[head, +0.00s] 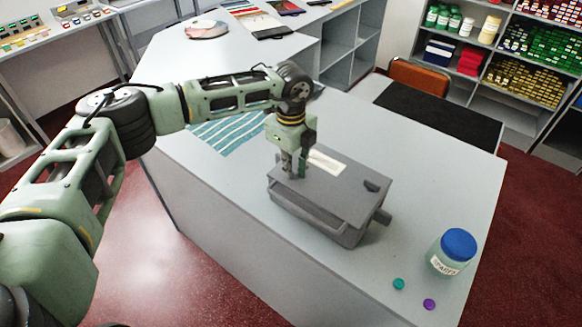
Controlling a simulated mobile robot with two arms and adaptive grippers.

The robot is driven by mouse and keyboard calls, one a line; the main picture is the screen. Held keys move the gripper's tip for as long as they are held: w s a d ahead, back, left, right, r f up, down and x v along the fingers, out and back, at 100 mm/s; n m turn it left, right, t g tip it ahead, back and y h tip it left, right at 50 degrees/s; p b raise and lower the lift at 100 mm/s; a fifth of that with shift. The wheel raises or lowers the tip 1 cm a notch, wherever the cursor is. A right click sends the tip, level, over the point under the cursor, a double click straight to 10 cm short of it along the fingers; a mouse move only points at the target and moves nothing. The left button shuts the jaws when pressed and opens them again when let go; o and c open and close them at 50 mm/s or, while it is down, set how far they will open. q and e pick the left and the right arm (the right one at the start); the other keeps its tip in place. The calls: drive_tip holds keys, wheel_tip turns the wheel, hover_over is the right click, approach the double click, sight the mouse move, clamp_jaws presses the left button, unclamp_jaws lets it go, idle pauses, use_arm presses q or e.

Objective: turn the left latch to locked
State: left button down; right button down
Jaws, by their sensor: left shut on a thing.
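A grey lidded box (328,202) sits on the counter in the head view, near the middle. A dark latch piece (371,186) shows on the right part of its lid, and a pale label (326,162) lies near the back edge. My left gripper (294,172) points straight down at the left part of the lid. Its fingers are shut on a small part there, which they mostly hide; I take it to be the left latch, but its turn position cannot be read. My right gripper is not in view.
A jar with a blue lid (453,251) stands at the front right of the counter (240,200), by a teal button (398,284) and a purple button (429,304). A striped cloth (229,133) lies behind my left arm. A black mat (438,118) covers the right back.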

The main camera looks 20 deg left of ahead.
use_arm(q)
drive_tip(key=m+b, duration=0.2)
drive_tip(key=b, duration=0.1)
drive_tip(key=m+b, duration=0.6)
drive_tip(key=shift+f, duration=0.25)
drive_tip(key=m+b, duration=0.3)
drive_tip(key=m, duration=0.2)
drive_tip(key=shift+r, duration=0.1)
drive_tip(key=shift+r+m+b, duration=0.15)
drive_tip(key=shift+m+b, duration=0.9)
drive_tip(key=shift+m, duration=1.15)
drive_tip(key=c, duration=1.8)
unclamp_jaws()
drive_tip(key=shift+c, duration=0.2)
drive_tip(key=shift+r, duration=0.1)
wheel_tip(320, 180, up, 12)
